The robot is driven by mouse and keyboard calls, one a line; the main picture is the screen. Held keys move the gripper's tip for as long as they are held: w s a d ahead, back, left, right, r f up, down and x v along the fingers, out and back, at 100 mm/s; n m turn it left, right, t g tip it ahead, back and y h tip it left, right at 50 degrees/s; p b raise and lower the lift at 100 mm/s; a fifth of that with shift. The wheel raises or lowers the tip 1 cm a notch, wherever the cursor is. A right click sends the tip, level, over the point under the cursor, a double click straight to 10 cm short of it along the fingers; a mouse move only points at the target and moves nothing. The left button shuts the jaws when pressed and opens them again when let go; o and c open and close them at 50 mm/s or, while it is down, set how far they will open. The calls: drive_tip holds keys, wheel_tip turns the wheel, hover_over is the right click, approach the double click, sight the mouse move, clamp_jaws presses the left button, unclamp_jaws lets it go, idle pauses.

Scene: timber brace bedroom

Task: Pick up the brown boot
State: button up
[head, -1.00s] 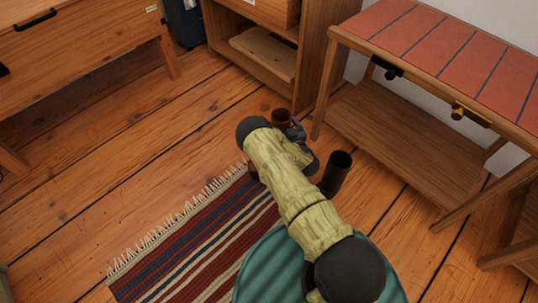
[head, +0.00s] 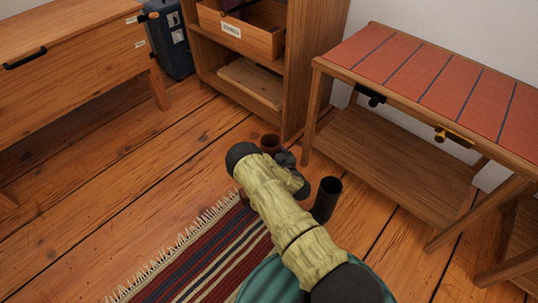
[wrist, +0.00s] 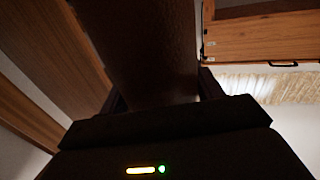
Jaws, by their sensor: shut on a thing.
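The brown boot (head: 270,142) shows in the head view as a brown open top beyond the end of my arm. In the wrist view a dark brown surface, the boot (wrist: 150,45), fills the gap between the two fingers. My gripper (wrist: 160,92) is shut on it. In the head view my gripper (head: 287,159) is partly hidden by my arm. I cannot tell whether the boot touches the floor.
A black boot-like upright (head: 325,201) stands right of my arm. A red-topped table (head: 420,75) with a lower shelf is to the right. A wooden cabinet (head: 318,70) with an open drawer (head: 240,35) stands behind. A striped rug (head: 215,255) lies in front. Floor at left is clear.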

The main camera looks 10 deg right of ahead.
wheel_tip(320, 180, up, 9)
drive_tip(key=p, duration=0.5)
drive_tip(key=shift+f, duration=0.2)
